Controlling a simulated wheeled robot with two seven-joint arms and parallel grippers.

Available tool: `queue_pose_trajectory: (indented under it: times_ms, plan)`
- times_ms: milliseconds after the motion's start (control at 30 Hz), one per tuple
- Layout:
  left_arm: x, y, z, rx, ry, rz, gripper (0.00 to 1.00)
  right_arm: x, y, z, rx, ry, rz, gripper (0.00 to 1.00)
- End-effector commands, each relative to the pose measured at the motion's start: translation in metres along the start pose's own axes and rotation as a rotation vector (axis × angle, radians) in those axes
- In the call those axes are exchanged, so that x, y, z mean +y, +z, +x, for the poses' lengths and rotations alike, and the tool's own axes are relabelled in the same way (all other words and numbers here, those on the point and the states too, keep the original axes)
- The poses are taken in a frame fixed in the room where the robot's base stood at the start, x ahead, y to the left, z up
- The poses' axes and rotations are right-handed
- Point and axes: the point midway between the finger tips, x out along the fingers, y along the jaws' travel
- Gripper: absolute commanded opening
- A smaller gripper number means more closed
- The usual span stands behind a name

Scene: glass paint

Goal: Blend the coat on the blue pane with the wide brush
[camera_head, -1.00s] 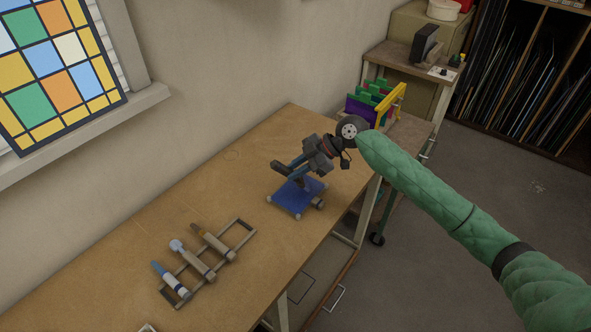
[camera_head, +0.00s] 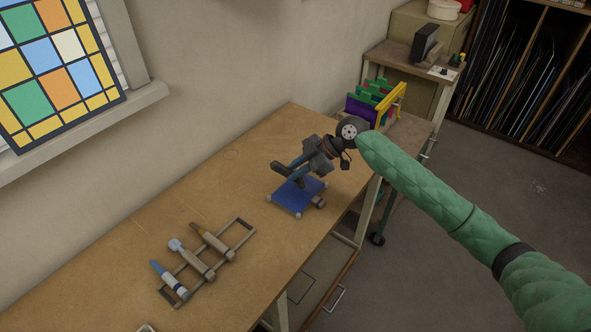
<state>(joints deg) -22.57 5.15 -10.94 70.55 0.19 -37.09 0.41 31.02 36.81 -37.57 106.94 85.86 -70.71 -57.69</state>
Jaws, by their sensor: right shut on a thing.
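The blue pane (camera_head: 291,199) lies flat on the bench with small pale supports at its corners. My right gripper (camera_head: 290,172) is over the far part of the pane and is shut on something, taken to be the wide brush. The gripper and wrist hide most of that brush, so I cannot tell whether its bristles touch the glass. The coat on the pane cannot be made out. My left gripper does not show.
A rack (camera_head: 242,229) with several brushes lies on the bench (camera_head: 120,262), left of the pane. Bare bench lies between them. A stand of coloured panes (camera_head: 362,110) is beyond the bench's far end. A stained-glass window (camera_head: 45,65) is at the upper left.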

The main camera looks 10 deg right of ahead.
Motion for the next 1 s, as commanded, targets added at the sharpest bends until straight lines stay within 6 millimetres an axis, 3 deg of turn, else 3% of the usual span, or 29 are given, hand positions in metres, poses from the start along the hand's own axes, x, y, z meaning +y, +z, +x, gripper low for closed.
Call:
queue_pose_trajectory:
  times_ms: [467, 1000]
  plan:
    - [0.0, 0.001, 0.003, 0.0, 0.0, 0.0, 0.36, 0.001, 0.003, 0.001, 0.0, 0.0, 0.0, 0.0]
    - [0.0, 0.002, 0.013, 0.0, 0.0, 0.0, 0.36, 0.018, 0.019, -0.014, -0.001, 0.001, 0.0, 0.0]
